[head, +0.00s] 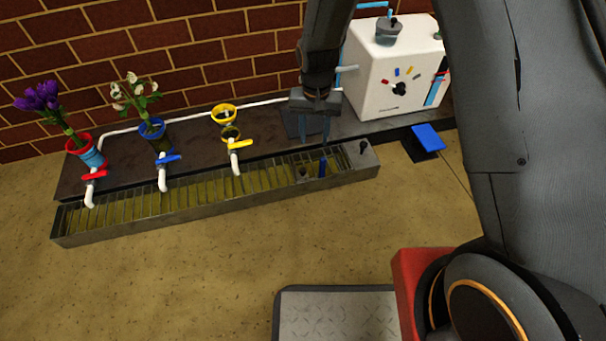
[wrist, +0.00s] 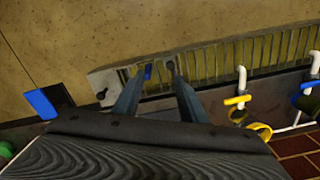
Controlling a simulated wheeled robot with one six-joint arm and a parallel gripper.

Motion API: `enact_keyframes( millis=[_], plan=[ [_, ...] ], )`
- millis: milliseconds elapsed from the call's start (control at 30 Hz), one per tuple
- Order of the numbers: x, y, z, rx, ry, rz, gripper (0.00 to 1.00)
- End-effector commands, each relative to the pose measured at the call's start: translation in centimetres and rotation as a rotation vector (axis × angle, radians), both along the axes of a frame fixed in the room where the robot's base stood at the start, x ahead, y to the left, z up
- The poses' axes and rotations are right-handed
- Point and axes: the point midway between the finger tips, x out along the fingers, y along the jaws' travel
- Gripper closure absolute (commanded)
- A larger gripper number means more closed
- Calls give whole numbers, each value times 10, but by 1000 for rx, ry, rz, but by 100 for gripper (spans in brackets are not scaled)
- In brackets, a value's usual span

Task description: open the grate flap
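The long metal grate (head: 170,198) lies over a trough in front of the dark ledge. Near its right end is a short section with a small blue piece (head: 322,168) and a dark round knob (head: 303,173). I take this section to be the flap, but its outline and angle are unclear. The blue piece (wrist: 148,72) and knob (wrist: 170,66) also show in the wrist view. My gripper (head: 326,138) points down above this end of the grate. In the wrist view its two fingers (wrist: 157,98) are apart with nothing between them; I see no contact.
A metal end plate (head: 358,156) with a dark knob adjoins the grate. A white box (head: 392,72) stands behind it, and a blue pedal (head: 428,137) lies to the right. Taps and flower pots (head: 152,128) line the ledge at left.

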Motion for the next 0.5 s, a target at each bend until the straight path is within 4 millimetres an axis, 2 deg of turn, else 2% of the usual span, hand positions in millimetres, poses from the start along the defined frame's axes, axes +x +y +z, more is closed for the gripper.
enact_keyframes(
  millis=[33,100,200,300,500],
  plan=[
    [8,7,-32,-1,2,1,62],
    [15,15,-56,-1,2,-4,62],
    [21,24,-81,-1,1,-8,62],
    [25,29,-97,-1,2,-12,62],
    [27,32,-109,-1,2,-14,62]
  ],
)
